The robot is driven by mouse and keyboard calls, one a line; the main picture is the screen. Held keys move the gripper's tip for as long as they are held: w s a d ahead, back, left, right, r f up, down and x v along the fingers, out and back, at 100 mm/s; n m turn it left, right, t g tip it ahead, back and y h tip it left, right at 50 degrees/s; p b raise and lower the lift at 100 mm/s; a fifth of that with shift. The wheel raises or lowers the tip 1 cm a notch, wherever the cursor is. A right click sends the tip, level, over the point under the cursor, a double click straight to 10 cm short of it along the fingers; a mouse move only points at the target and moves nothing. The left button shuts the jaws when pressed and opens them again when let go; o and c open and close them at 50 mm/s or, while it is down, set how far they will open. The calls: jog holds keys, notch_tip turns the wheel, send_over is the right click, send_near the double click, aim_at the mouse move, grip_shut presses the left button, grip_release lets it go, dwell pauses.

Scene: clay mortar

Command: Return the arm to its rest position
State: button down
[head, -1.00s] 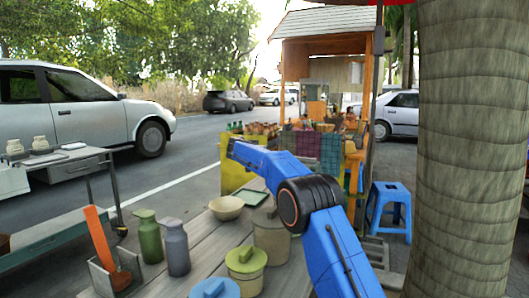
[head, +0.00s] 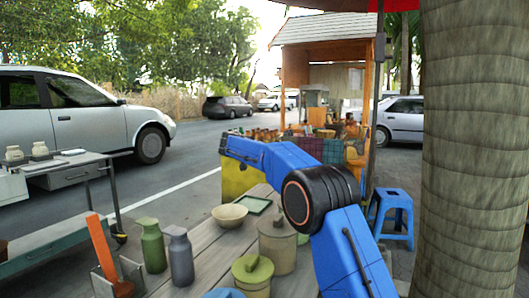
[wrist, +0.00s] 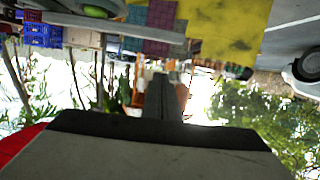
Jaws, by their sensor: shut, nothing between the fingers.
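My blue arm rises from the lower right of the head view, bends at a thick black joint, and reaches left over the far part of the wooden table (head: 205,254). Its far end is above and beyond the pale bowl (head: 230,215). My gripper (wrist: 163,88) shows in the wrist view as dark fingers closed together, with nothing between them. The wrist picture is upside down, with the street and trees behind the fingers. I cannot make out the fingertips in the head view.
On the table are a green bottle (head: 152,246), a grey bottle (head: 180,258), lidded pots (head: 277,246) and a holder with an orange-handled tool (head: 104,250). A metal cart (head: 62,168) stands left. A tree trunk (head: 475,150) and blue stool (head: 393,215) are right.

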jog(key=s+d+f+n+g+y, duration=0.1)
jog(key=s+d+g, duration=0.1)
jog(key=s+d, duration=0.8)
jog(key=s+d+f+n+g+y, duration=0.1)
jog(key=s+d+g, duration=0.15)
jog(key=s, duration=1.35)
jog(key=s+d+f+n+g+y, duration=0.1)
jog(key=s+d+f, duration=0.1)
jog(key=s+d, duration=0.85)
jog(key=s+a+f+n+g+y, duration=0.1)
jog(key=s+f, duration=0.6)
jog(key=s, duration=0.6)
jog(key=s+a+f+n+y, duration=0.1)
jog(key=s+f, duration=0.6)
jog(key=s, duration=0.7)
jog(key=s+a+f+g+y, duration=0.1)
jog(key=s+f+y, duration=0.1)
jog(key=s+f, duration=0.5)
jog(key=s, duration=0.6)
jog(key=shift+s+n+g+y, duration=0.25)
jog(key=shift+n+g+y, duration=0.1)
jog(key=shift+n+y, duration=0.05)
